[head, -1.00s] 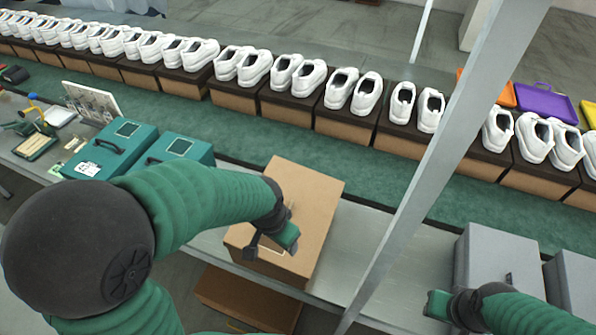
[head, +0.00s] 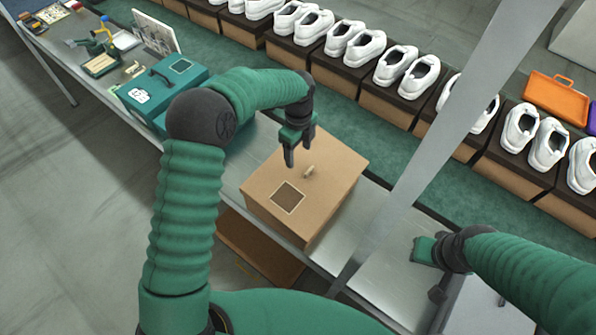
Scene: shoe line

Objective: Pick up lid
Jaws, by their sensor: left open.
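The lid (head: 325,165) is the tan top of a cardboard box on the metal table, with a dark square label and a small light knob (head: 309,171). The lid sits on the box body (head: 285,222). My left gripper (head: 298,155) is open and empty, its fingers pointing down over the far left part of the lid, beside the knob. Whether a fingertip touches the lid I cannot tell. My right gripper (head: 428,268) is over the table at the right, away from the box; its fingers are partly hidden and its opening is unclear.
A slanted grey post (head: 440,130) stands right of the box. Teal cases (head: 165,88) lie on the table to the left. An open brown box (head: 258,250) sits below the table edge.

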